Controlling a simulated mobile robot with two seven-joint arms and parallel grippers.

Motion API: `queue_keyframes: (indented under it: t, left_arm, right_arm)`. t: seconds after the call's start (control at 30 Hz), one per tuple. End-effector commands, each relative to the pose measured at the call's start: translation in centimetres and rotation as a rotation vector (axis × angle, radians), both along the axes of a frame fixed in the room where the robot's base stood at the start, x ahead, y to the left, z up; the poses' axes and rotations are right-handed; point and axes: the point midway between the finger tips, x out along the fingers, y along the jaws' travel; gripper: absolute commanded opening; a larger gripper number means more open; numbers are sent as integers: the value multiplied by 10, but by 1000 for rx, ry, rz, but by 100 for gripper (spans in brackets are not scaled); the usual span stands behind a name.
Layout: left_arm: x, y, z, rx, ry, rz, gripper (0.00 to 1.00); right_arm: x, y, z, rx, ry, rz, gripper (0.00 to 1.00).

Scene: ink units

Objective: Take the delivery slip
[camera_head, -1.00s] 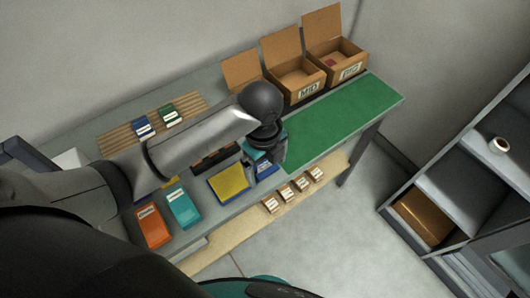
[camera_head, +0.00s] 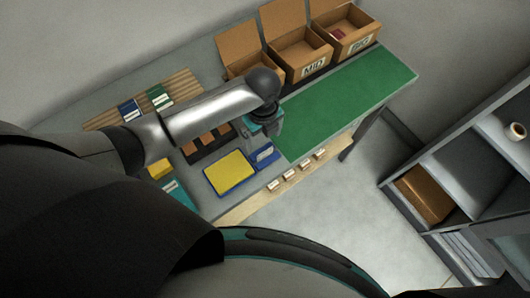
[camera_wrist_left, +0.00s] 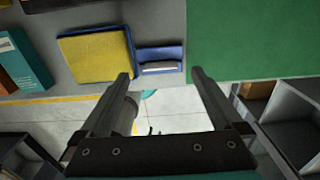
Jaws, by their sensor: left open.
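A small blue holder (camera_head: 264,159) lies on the grey bench, right of the yellow pad. In the left wrist view the blue holder (camera_wrist_left: 170,52) has a white strip (camera_wrist_left: 158,69) at its near edge, which looks like the slip; any print is too small to read. My left gripper (camera_head: 266,132) is just behind the holder in the head view, its tips hard to make out there. In the left wrist view my left gripper (camera_wrist_left: 160,74) is open and empty, its two fingers apart on either side of the holder's near edge. My right gripper is not in view.
The yellow pad on a blue base (camera_head: 230,173) is left of the holder. A green mat (camera_head: 345,100) covers the bench's right. Open cardboard boxes (camera_head: 300,58) stand behind. Small boxes (camera_head: 288,173) line a lower wooden shelf. A grey shelf unit (camera_head: 470,165) is at right.

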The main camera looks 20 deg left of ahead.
Motion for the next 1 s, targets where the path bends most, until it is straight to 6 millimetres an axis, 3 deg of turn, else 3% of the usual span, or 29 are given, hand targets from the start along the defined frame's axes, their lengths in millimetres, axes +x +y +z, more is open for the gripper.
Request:
queue_keyframes:
  t: [0.1, 0.4, 0.73, 1.0]
  left_arm:
    - [-2, -3, -8, -2, 2, -1, 100]
    - [-7, -8, -48, -1, 1, 0, 100]
    - [-7, -8, -53, -1, -1, -1, 100]
    - [-7, -7, -53, -1, -1, 0, 70]
  right_arm:
    - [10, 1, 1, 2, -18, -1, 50]
    - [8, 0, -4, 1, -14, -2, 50]
    - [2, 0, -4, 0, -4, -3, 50]
    - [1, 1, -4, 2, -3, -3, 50]
